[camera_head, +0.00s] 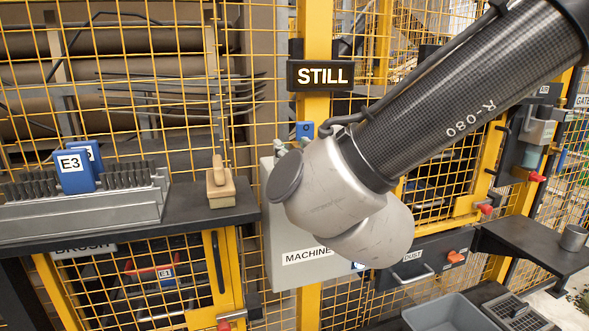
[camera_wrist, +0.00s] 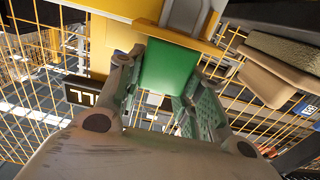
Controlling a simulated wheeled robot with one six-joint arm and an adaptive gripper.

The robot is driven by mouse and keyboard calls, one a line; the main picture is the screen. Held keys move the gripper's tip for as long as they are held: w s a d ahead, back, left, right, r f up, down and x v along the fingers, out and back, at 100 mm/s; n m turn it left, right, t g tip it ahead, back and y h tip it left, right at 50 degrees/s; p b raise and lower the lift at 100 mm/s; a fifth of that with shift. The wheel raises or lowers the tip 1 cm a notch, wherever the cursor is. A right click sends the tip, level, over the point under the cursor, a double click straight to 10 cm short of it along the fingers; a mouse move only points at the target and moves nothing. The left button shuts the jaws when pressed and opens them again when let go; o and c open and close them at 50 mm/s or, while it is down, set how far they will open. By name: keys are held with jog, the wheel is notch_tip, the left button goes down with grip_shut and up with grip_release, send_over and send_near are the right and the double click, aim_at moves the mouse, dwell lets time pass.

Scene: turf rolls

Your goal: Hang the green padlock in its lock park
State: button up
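The green padlock (camera_wrist: 168,68) shows in the wrist view as a plain green block between the two fingers of my gripper (camera_wrist: 163,72). The fingers lie close against both its sides, and my gripper looks shut on it. Its shackle is not clear. A yellow bar and a grey part (camera_wrist: 187,14) lie just beyond it; whether they touch the padlock I cannot tell. In the head view my wrist hides the gripper and padlock, in front of the grey box labelled MACHINE (camera_head: 280,258). I cannot make out which part is the lock park.
The STILL sign (camera_head: 325,76) hangs on the yellow post just above my wrist. A blue item (camera_head: 304,130) sits by the box top. On the left, a dark shelf (camera_head: 190,216) bears a wooden brush (camera_head: 219,185) and a grey rack with E3. Yellow mesh fence stands behind.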

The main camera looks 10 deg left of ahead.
jog(key=shift+c, duration=1)
